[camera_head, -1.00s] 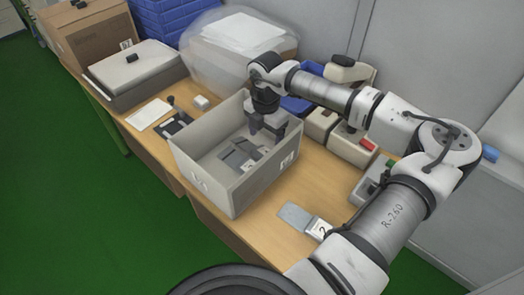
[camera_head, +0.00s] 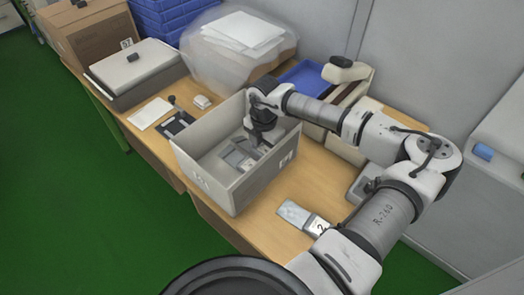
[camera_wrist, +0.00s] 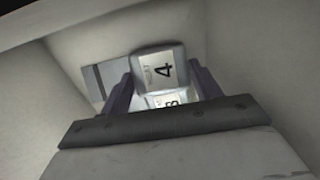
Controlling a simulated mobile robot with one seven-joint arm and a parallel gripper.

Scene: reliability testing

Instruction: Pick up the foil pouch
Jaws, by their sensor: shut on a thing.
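My gripper (camera_head: 257,141) reaches down into an open grey box (camera_head: 205,180) on the table. In the wrist view its two dark fingers (camera_wrist: 163,88) are closed on a grey pouch-like packet (camera_wrist: 158,57) with a white label reading 4. I take this for the foil pouch. A second white label (camera_wrist: 168,101) shows between the fingers, nearer the palm; which packet it belongs to is unclear. A flat grey piece (camera_wrist: 104,82) lies to the left on the box floor. In the head view the gripper partly hides the grey packets (camera_head: 236,158) in the box.
The box walls stand close around my gripper. A flat silvery packet (camera_head: 292,212) with a label reading 2 lies on the table in front of the box. A clear plastic bag (camera_head: 238,50) with papers stands behind; a blue tray (camera_head: 305,78) is at the back right.

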